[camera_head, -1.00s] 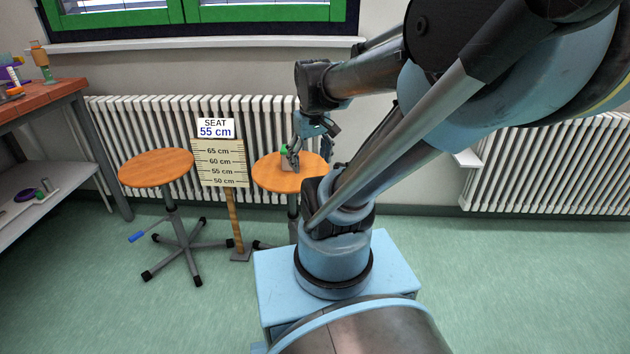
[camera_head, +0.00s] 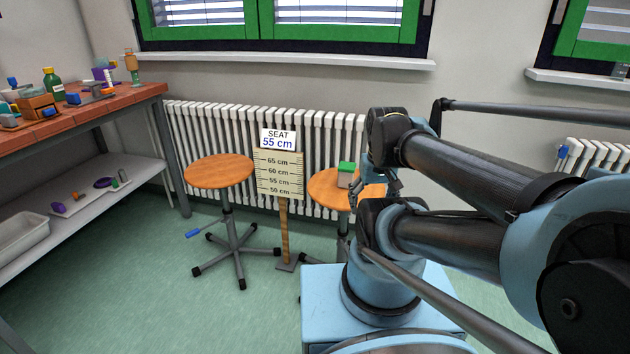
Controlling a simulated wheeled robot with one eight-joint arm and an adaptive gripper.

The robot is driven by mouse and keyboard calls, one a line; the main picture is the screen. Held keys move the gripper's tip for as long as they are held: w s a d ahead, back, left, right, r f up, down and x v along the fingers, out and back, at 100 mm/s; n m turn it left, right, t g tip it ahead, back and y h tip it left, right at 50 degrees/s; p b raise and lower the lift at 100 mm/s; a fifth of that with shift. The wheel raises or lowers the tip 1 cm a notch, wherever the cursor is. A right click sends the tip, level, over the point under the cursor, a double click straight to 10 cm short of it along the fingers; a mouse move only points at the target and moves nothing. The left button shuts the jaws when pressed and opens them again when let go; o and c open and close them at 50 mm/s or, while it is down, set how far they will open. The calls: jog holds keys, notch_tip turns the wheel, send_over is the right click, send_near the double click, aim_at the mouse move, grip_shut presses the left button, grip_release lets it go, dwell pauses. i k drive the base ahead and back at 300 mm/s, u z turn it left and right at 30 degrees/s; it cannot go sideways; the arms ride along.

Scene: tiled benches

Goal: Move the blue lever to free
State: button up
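The blue lever (camera_head: 193,234) sticks out low on the left side of the left stool (camera_head: 219,171), just above the floor, tilted slightly. My gripper (camera_head: 358,195) is far from it, at the right stool (camera_head: 325,190). It is close to the right of a block with a green top (camera_head: 347,167) on that seat. My gripper is small and partly hidden by my arm, so I cannot tell how far its fingers are apart.
A sign reading "SEAT 55 cm" (camera_head: 278,139) tops a height-scale post (camera_head: 280,175) between the stools. A cluttered brick-topped bench (camera_head: 95,113) with a lower shelf (camera_head: 90,205) stands at left. A radiator (camera_head: 190,130) runs behind. Green floor (camera_head: 150,290) is clear in front.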

aim_at(197, 231)
jog(key=u, duration=0.8)
jog(key=k, duration=1.2)
jog(key=u, duration=0.4)
jog(key=i, duration=1.05)
